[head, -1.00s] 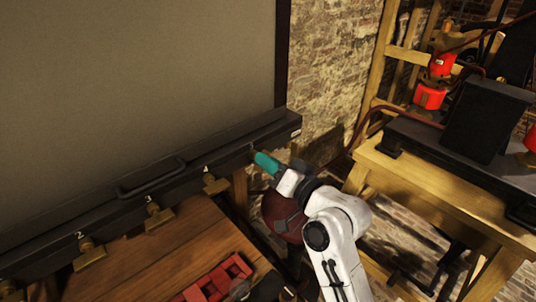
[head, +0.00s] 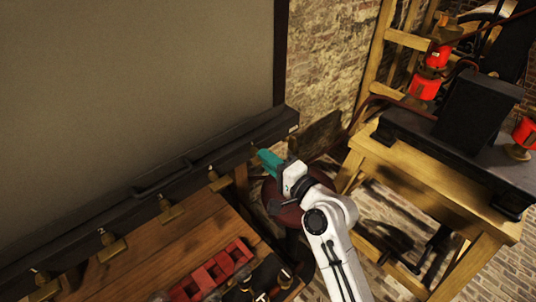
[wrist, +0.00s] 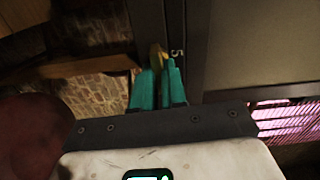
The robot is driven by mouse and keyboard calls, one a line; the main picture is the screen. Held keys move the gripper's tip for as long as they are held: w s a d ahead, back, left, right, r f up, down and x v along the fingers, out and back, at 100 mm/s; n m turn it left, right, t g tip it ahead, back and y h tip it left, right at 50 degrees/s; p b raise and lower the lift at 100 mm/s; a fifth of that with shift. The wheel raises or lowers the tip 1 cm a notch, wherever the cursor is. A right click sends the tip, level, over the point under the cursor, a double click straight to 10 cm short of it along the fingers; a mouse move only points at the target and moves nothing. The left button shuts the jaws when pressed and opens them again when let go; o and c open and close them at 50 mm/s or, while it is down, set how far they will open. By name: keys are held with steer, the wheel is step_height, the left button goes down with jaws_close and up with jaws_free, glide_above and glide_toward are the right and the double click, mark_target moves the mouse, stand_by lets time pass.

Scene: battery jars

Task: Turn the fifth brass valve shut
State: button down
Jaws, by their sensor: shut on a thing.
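The fifth brass valve (wrist: 157,53) shows in the wrist view beside a "5" mark on the dark rail. My gripper (wrist: 160,72) has its teal fingers closed around it, so they cover part of it. In the head view my gripper (head: 260,152) is at the right end of the dark rail (head: 140,205), and the fifth valve is hidden behind the fingers there. The fourth valve (head: 219,181), third valve (head: 171,211) and second valve (head: 111,246) stick out along the rail to the left. The exact angle of the fifth valve's handle is hard to tell.
A wooden table (head: 165,245) under the rail carries a red rack (head: 215,270) and small tools. A dark red round object (head: 285,208) is behind my wrist. A wooden bench (head: 430,185) with black equipment stands at the right. The rail has a black handle (head: 163,180).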

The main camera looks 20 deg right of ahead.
steer(key=shift+m, duration=0.5)
steer(key=c, duration=1.2)
jaws_free()
steer(key=b+v, duration=0.3)
steer(key=v, duration=0.8)
steer(key=shift+w, duration=0.1)
steer(key=shift+f, duration=0.1)
